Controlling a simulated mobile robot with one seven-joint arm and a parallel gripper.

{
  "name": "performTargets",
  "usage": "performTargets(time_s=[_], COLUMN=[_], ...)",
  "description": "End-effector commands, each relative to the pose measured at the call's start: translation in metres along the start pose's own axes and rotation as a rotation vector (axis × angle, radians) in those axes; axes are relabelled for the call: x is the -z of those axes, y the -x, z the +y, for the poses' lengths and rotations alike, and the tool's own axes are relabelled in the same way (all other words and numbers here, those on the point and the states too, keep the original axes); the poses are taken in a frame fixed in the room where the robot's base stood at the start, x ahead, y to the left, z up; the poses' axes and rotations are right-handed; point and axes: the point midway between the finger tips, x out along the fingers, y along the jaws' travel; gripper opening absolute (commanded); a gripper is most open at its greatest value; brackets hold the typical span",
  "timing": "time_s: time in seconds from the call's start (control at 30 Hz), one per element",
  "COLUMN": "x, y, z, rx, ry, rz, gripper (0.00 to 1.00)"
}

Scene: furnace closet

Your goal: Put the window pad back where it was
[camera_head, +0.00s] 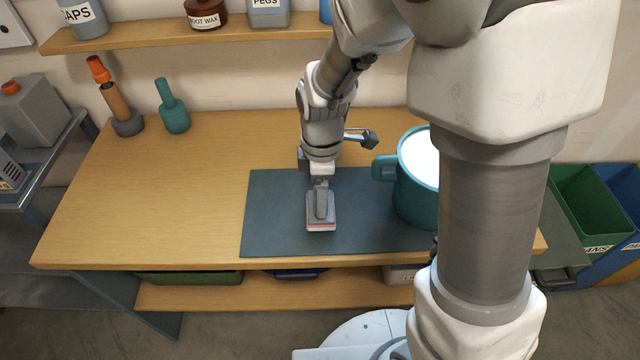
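A small pad with a grey grip on top and a pinkish-red edge (320,225), which looks like the window pad, is at the middle of the dark mat (275,225) on the wooden bench. My gripper (321,184) points down right at the pad's grey grip. The fingers are small and partly merged with the grip, so I cannot tell whether they are closed on it. I also cannot tell whether the pad rests on the mat or hangs just above it.
A teal mug (412,185) stands right of the pad, partly behind my arm. A dark-headed tool (369,140) is behind it. Teal (174,112) and orange-topped (115,100) items stand at back left. A shelf (150,38) with jars hangs above. The bench's left part is clear.

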Motion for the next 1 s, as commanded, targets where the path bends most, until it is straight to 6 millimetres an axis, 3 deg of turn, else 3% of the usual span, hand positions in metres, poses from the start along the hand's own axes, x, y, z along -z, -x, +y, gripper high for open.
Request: performTargets(time_s=[0.1, 0.43, 0.47, 0.57, 0.87, 1.0], x=[0.0, 0.0, 0.0, 0.0, 0.0, 0.0], y=[-0.017, -0.021, -0.019, -0.019, -0.017, -0.001], z=[-0.001, 0.0, 0.0, 0.0, 0.0, 0.001], rx=[0.004, 0.0, 0.001, 0.001, 0.0, -0.004], ry=[0.0, 0.0, 0.0, 0.0, 0.0, -0.001], rz=[-0.002, 0.0, 0.0, 0.0, 0.0, 0.002], gripper=[0.3, 0.3, 0.8, 0.98, 1.0, 1.0])
